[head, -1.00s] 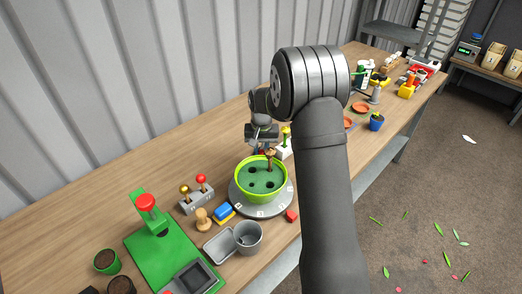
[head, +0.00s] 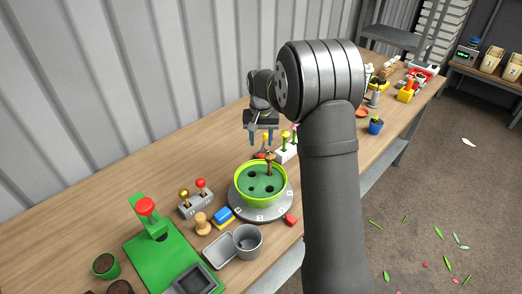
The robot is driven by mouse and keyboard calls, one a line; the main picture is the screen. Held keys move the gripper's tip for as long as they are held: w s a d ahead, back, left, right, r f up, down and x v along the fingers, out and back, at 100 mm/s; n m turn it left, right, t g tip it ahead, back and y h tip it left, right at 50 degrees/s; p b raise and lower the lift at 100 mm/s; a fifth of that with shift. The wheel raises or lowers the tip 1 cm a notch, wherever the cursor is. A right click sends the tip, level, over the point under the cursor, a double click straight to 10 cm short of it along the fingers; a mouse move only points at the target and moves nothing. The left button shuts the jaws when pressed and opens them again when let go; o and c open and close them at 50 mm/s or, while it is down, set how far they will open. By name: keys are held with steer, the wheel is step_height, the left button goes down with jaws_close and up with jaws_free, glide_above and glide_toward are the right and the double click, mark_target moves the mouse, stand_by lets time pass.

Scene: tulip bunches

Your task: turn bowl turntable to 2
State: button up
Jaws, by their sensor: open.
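The bowl turntable (head: 262,213) is a round grey disc with numbered white labels on its rim, near the middle of the bench. A lime-green bowl (head: 261,199) with a dark green inside and several dark holes sits on it. A brown knob or peg stands at the bowl's far edge. Labels on the rim are too small to read surely. My gripper (head: 264,138) is open and empty, fingers pointing down, above and behind the bowl's far side, apart from it. My arm hides part of the bench to the right.
A lever box (head: 196,204) with red and yellow knobs, a wooden stamp (head: 201,223), a blue and yellow block (head: 223,216) and a grey cup (head: 247,240) crowd the left and front. A red piece (head: 291,220) lies at right. A white stand with tulips is behind. Open bench lies far left.

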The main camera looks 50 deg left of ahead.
step_height(320, 180, up, 10)
stand_by(0.3)
steer(key=shift+r, duration=0.1)
step_height(320, 180, down, 18)
steer(key=shift+r, duration=0.25)
stand_by(0.4)
steer(key=shift+r, duration=0.1)
step_height(320, 180, up, 17)
glide_toward(259, 155)
steer(key=shift+n, duration=0.3)
step_height(259, 155, down, 10)
steer(key=shift+r, duration=0.15)
steer(key=shift+s+a+n, duration=0.25)
steer(key=shift+n, duration=0.05)
